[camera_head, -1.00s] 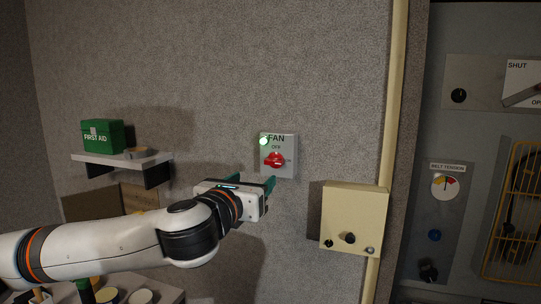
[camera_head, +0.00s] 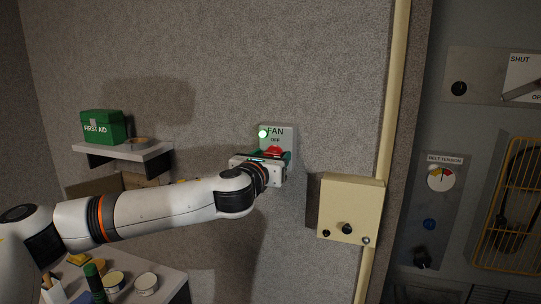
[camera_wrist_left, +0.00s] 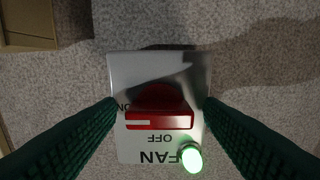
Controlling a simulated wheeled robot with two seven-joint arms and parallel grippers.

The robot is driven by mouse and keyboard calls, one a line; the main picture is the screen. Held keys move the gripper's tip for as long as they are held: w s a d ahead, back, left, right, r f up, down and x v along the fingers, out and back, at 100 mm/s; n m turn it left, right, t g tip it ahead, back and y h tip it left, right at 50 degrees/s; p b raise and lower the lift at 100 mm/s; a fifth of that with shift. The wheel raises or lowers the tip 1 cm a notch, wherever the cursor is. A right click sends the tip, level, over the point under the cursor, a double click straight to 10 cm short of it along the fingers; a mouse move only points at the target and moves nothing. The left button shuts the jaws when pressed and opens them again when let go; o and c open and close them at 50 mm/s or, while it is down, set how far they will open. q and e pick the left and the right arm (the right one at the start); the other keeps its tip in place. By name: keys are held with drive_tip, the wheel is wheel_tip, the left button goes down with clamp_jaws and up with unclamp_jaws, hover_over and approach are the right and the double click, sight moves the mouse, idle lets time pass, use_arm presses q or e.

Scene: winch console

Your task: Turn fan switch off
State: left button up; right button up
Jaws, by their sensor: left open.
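The fan switch plate (camera_head: 287,134) is a grey wall panel marked FAN and OFF, with a red knob (camera_head: 274,151) and a lit green lamp (camera_head: 263,134). The left wrist view shows the plate (camera_wrist_left: 135,67) upside down. There, the white mark on the red knob (camera_wrist_left: 160,113) is at the ON side. My left gripper (camera_head: 272,157) is open in front of the plate. In the wrist view its green fingers are on either side of the knob, with gaps visible and no contact seen. My right gripper is not in view.
A cream box (camera_head: 351,207) with knobs sits right and below, beside a yellow pipe (camera_head: 392,90). A shelf (camera_head: 125,151) with a green first aid box (camera_head: 103,127) is at left. A table with small tins (camera_head: 146,283) is at lower left.

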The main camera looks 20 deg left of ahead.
use_arm(q)
drive_tip(key=shift+c, duration=0.3)
drive_tip(key=c, duration=0.9)
drive_tip(key=shift+n, duration=0.3)
drive_tip(key=shift+n+b, duration=1.35)
drive_tip(key=shift+n, duration=7.25)
